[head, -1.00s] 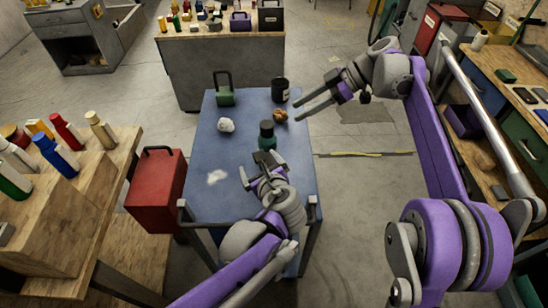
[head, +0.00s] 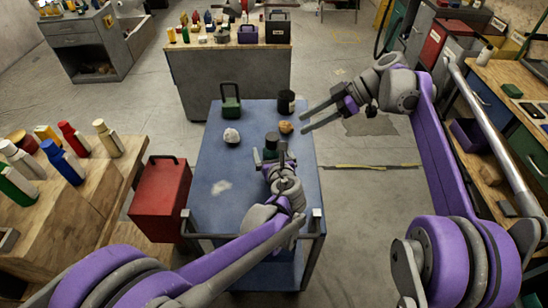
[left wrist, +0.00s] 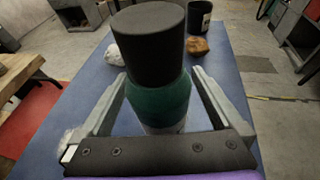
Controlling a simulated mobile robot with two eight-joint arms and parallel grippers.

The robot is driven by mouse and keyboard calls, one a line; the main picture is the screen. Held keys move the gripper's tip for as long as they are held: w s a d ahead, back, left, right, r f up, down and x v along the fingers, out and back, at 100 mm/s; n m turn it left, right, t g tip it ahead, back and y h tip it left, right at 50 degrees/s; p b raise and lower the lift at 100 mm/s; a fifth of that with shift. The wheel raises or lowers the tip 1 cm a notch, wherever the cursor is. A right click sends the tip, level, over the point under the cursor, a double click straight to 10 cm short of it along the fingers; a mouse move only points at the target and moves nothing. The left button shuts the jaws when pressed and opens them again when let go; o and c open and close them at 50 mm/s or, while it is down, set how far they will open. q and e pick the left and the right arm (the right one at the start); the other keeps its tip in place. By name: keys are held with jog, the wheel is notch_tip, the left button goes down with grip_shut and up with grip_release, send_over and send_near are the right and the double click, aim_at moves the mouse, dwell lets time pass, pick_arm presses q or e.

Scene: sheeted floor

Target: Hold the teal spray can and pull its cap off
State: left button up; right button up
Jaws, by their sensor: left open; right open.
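The teal spray can (left wrist: 160,98) stands upright on the blue cart top with its dark cap (left wrist: 149,42) on. In the head view the cap (head: 272,138) shows, while most of the can is hidden behind my left gripper. My left gripper (head: 271,155) is open; in the left wrist view its two fingers (left wrist: 157,95) lie on either side of the can, with gaps visible beside it. My right gripper (head: 304,122) is open and empty at the cart's right edge, to the right of the can, fingers pointing left.
On the blue cart (head: 215,165) stand a green handled item (head: 231,107), a white lump (head: 232,136), a black cup (head: 286,102) and a brown lump (head: 286,127). A red box (head: 160,195) is left of the cart. A wooden bench (head: 115,165) with several bottles is farther left.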

pick_arm(q)
jog(key=shift+w+f, duration=0.15)
jog(key=shift+w, duration=0.25)
jog(key=shift+a, duration=0.1)
jog(key=shift+c, duration=0.2)
jog(key=c, duration=1.4)
jog(key=shift+c, duration=0.2)
pick_arm(e)
jog(key=o, duration=0.5)
jog(key=shift+a, duration=0.25)
jog(key=shift+c, duration=0.2)
jog(key=shift+o, duration=0.3)
jog(key=shift+a+m+h, duration=0.4)
jog(key=shift+m+h, duration=0.1)
jog(key=m+t+h, duration=0.1)
jog(key=m+h, duration=0.7)
send_near(273, 136)
notch_tip(273, 136, down, 5)
jog(key=shift+w+r, duration=0.1)
jog(key=shift+w, duration=0.1)
jog(key=shift+w+a+f, duration=0.1)
jog(key=shift+a+f, duration=0.1)
jog(key=shift+f, duration=0.7)
jog(key=shift+a+f, duration=0.25)
jog(key=shift+f, duration=0.6)
jog(key=shift+w+a+f, duration=0.1)
jog(key=shift+a+f, duration=0.1)
jog(key=shift+f, duration=0.7)
